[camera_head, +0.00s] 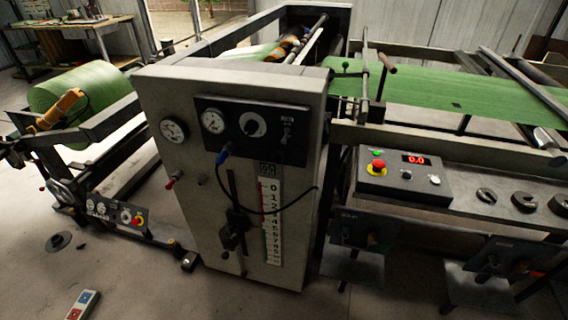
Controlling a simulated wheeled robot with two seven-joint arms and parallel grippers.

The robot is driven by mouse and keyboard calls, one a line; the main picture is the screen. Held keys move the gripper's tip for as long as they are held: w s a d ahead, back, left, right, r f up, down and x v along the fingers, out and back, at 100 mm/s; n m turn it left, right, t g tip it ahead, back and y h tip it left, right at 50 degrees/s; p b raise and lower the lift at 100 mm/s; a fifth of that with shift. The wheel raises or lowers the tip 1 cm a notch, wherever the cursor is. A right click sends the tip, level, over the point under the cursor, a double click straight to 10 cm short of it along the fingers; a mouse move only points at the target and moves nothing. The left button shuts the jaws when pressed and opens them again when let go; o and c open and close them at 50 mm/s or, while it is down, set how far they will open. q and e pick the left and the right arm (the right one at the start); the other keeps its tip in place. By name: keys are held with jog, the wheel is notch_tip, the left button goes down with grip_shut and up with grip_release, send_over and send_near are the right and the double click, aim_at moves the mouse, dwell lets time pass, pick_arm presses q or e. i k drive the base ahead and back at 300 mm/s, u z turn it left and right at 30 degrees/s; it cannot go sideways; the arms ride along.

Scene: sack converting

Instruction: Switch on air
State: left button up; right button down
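A grey cabinet (155,100) stands in the middle of the view. Its black panel (250,157) carries a round gauge (213,121), a white-faced dial knob (253,124) and a small switch (286,132) under a label too small to read. Another gauge (173,129) is to the left of the panel. Neither of my grippers is in view.
A control box (405,185) with a red button and red "0.0" display sits at right. Two dark low panels (365,232) (497,258) stand in front of it. A green roll (80,90) and small panel (115,213) are at left. Floor in front is mostly clear.

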aim_at(284, 140)
jog(key=u, duration=0.55)
jog(key=k, duration=0.65)
jog(key=u, duration=0.6)
jog(key=i, duration=1.1)
jog(key=z, duration=0.4)
